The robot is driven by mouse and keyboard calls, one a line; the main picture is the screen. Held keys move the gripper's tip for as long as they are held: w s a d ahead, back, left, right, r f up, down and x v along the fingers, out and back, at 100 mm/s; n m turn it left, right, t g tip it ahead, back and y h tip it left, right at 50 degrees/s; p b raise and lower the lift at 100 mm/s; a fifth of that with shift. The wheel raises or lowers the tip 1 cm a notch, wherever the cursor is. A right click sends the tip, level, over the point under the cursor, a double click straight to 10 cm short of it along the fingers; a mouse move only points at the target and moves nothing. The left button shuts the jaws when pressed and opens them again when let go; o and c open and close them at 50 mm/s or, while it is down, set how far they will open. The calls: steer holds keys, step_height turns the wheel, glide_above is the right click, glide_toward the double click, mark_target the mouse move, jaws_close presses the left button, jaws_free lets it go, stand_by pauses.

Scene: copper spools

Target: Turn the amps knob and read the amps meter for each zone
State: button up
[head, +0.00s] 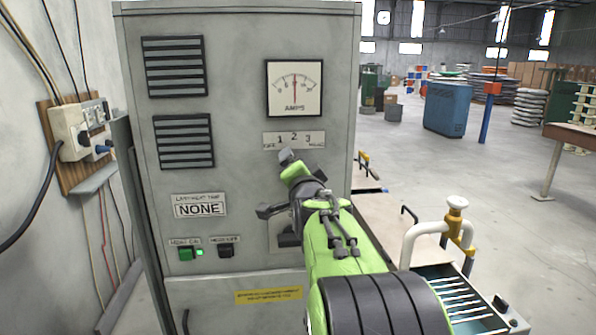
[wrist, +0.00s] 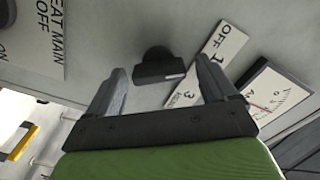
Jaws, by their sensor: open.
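The amps meter (head: 294,88) is a white square dial high on the grey cabinet. Its needle stands near upright, around mid-scale; it also shows partly in the wrist view (wrist: 272,92). Under it is the label plate (head: 294,139) with positions 1, 2 and 3. The black amps knob (wrist: 160,66) shows in the wrist view beside this plate; in the head view my arm hides it. My gripper (head: 274,183) is open, its fingers on either side of the knob as seen from the wrist. I cannot tell whether they touch it.
A wall socket box (head: 78,130) with cables is at the left. At the right stand a slatted tray (head: 465,300) and a yellow-white pipe (head: 430,232).

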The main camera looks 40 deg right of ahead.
steer(key=b+v, duration=0.2)
steer(key=v, duration=1.3)
steer(key=shift+s+a+b, duration=0.25)
steer(key=shift+a+b, duration=0.05)
steer(key=shift+b, duration=0.05)
steer(key=s+a+f+n+g+y, duration=0.35)
steer(key=a+f+n+y, duration=0.5)
steer(key=a+f, duration=0.6)
steer(key=s+a+f+n+g+y, duration=0.1)
steer(key=s+a+f+n+g, duration=0.5)
steer(key=s+a+f+n, duration=0.1)
steer(key=s+f+n, duration=0.1)
steer(key=s+n, duration=0.1)
steer(key=shift+s+f, duration=0.2)
steer(key=shift+s, duration=0.15)
steer(key=shift+y, duration=0.25)
